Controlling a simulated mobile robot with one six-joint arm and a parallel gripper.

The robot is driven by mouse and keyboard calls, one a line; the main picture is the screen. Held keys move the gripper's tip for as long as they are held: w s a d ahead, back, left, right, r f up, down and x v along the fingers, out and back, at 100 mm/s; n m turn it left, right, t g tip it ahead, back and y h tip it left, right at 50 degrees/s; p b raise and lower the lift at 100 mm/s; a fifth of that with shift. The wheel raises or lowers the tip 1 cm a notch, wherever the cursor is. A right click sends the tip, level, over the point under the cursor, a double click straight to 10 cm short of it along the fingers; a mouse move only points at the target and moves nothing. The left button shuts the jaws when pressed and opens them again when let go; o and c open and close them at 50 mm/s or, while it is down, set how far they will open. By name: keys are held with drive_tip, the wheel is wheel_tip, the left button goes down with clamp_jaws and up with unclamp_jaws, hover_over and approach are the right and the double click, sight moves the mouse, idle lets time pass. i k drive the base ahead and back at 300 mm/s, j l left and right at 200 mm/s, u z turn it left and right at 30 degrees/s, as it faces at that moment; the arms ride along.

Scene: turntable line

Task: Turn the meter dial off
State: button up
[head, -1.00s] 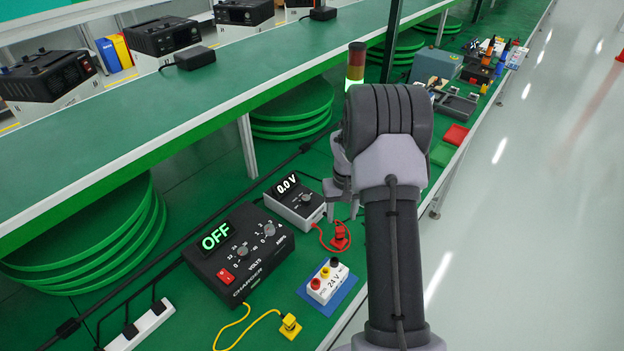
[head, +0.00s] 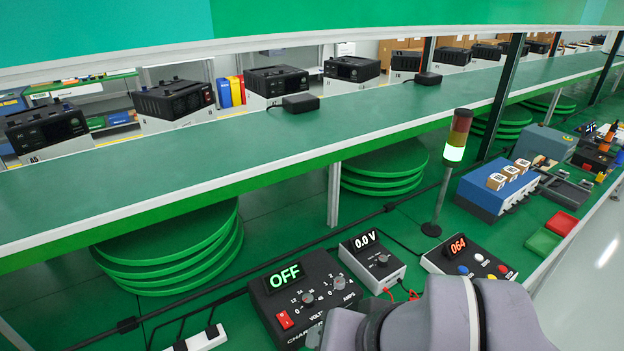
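The meter (head: 362,272) is a light grey box with a dark top panel, standing on the green bench just right of the charger. Its display reads 0.0 V. Its dial (head: 382,260) is a small round knob below the display; its exact pointing is too small to tell. Red leads come out at its front edge, partly hidden by my arm. My arm fills the bottom right in front of the meter. My gripper is not in view, so its fingers and any contact cannot be seen.
The black charger (head: 262,307) shows OFF, its front edge partly covered by my arm. A box with a red 064 display (head: 480,262) and coloured buttons stands right of the meter. A signal tower (head: 456,140) is lit green behind. A green shelf (head: 380,110) overhangs the bench.

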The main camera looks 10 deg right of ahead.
sight(382, 260)
drive_tip(key=i+l+z, duration=0.15)
drive_tip(key=l, duration=0.25)
drive_tip(key=i+l+z, duration=0.15)
drive_tip(key=l, duration=0.25)
drive_tip(key=i+l+z, duration=0.15)
drive_tip(key=l, duration=0.2)
